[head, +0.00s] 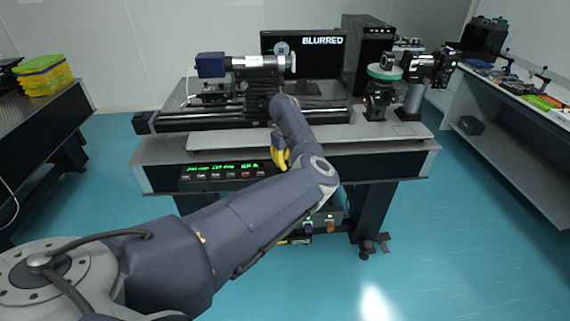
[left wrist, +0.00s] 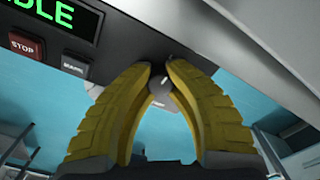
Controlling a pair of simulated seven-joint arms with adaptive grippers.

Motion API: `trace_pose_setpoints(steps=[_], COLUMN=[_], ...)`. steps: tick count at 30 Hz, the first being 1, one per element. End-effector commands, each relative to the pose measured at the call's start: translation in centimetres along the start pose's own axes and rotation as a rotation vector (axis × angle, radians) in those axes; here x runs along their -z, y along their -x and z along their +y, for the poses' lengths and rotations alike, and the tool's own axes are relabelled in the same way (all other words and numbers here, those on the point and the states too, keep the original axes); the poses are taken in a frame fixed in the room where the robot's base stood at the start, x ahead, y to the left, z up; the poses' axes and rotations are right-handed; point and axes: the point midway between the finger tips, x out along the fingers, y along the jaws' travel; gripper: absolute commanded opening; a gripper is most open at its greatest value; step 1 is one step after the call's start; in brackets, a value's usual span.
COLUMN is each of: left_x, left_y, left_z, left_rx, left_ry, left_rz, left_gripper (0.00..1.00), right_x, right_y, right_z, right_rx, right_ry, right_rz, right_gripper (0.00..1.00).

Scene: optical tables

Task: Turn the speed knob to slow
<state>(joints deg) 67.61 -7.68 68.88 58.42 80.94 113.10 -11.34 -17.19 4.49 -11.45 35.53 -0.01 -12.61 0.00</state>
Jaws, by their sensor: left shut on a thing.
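The speed knob (left wrist: 161,86) is a small dark round knob with a pale mark, seen in the left wrist view at the right end of the control panel. My left gripper (left wrist: 160,72) has yellow ribbed fingers, one on each side of the knob, shut on it. In the head view the left gripper (head: 280,158) is at the right end of the black control panel (head: 205,174) on the table's front edge. There my arm and fingers hide the knob. My right gripper is not in view.
A red STOP button (left wrist: 26,45) and a dark button (left wrist: 74,67) sit left of the knob. The optical table (head: 400,158) carries a stage with a camera tube (head: 245,62) and a monitor (head: 318,68) reading BLURRED. Blue floor (head: 440,240) is clear in front.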

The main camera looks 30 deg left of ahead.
Motion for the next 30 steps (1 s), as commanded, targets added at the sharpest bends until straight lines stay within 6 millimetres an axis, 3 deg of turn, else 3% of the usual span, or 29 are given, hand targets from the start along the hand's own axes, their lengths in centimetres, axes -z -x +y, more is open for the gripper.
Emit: trace_pose_setpoints(steps=[9,10,18,30], left_x=[0.5,0.5,0.2,0.1], left_y=[-0.4,-0.4,-0.2,0.8], left_z=[0.0,0.0,0.0,-0.1], left_rx=[-0.003,-0.003,-0.001,0.002], left_ry=[0.001,0.001,0.001,0.002], left_rz=[0.011,0.011,0.006,0.003], left_gripper=[0.00,0.16,0.47,0.48], right_x=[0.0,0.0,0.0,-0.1], right_y=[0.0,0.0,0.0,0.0], right_z=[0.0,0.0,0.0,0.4], right_rx=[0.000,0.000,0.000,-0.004], right_ry=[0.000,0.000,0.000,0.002], right_rz=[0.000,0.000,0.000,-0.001], right_gripper=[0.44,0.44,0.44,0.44])
